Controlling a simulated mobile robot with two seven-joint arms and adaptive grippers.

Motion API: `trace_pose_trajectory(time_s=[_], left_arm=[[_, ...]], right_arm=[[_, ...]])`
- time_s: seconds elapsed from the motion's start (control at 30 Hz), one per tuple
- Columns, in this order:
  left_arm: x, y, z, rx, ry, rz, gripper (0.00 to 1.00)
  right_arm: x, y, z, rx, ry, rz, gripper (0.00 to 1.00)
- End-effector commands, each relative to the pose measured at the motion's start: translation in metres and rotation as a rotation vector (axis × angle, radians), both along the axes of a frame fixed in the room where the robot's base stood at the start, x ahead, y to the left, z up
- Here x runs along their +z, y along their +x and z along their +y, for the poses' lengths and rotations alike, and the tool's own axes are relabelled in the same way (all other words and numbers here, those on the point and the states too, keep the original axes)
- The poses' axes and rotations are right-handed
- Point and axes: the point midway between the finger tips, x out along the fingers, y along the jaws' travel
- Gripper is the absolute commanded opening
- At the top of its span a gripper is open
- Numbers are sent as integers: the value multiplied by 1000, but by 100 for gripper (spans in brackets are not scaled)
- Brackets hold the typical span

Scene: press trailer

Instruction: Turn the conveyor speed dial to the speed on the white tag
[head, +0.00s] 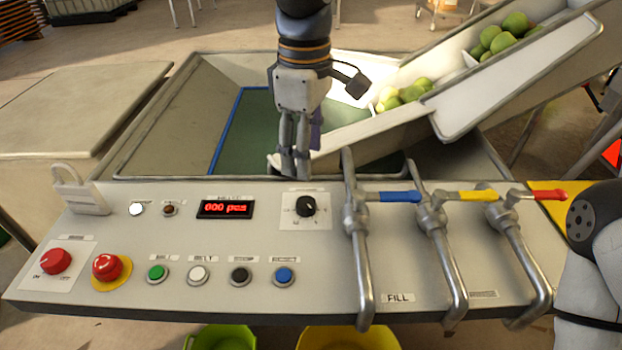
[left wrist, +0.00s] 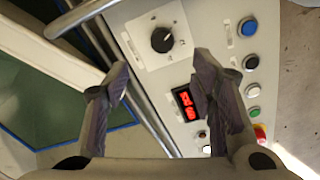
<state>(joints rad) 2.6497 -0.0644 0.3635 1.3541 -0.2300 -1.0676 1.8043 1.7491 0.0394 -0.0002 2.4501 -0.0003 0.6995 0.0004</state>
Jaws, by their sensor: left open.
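The conveyor speed dial is a black knob (head: 306,206) on a white marked plate at the upper middle of the panel. It also shows in the left wrist view (left wrist: 162,40), upper middle, with a pale pointer mark. My left gripper (head: 295,165) points down just behind the panel's back edge, above and slightly left of the dial, apart from it. Its two fingers are spread and empty in the left wrist view (left wrist: 160,85). A white tag above the dial plate is too small to read. My right arm shows at the right edge; its gripper is out of view.
A red digital display (head: 225,209) sits left of the dial. Valve pipes with a blue handle (head: 399,197) stand close on its right. Coloured push buttons, a red emergency stop (head: 107,267) and a red rotary switch (head: 56,262) fill the front left. A fruit conveyor (head: 500,70) rises behind.

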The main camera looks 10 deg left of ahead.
Motion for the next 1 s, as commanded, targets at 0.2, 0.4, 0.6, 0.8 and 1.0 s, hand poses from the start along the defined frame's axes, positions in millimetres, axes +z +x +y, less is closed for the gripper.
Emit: trace_pose_trajectory(time_s=[0.2,0.4,0.6,0.8,1.0], left_arm=[[-61,-2,0,-2,-1,9,51],[-96,-1,0,-2,-2,4,51],[-104,0,0,-2,-2,1,51],[-103,0,0,-2,-1,0,42],[-103,0,0,-2,-1,1,2]], right_arm=[[-4,-4,0,0,0,15,40],[-7,-6,0,1,0,22,40],[-7,-7,0,1,0,23,40],[-7,-6,0,1,0,23,40],[-7,-6,0,1,0,23,40]])
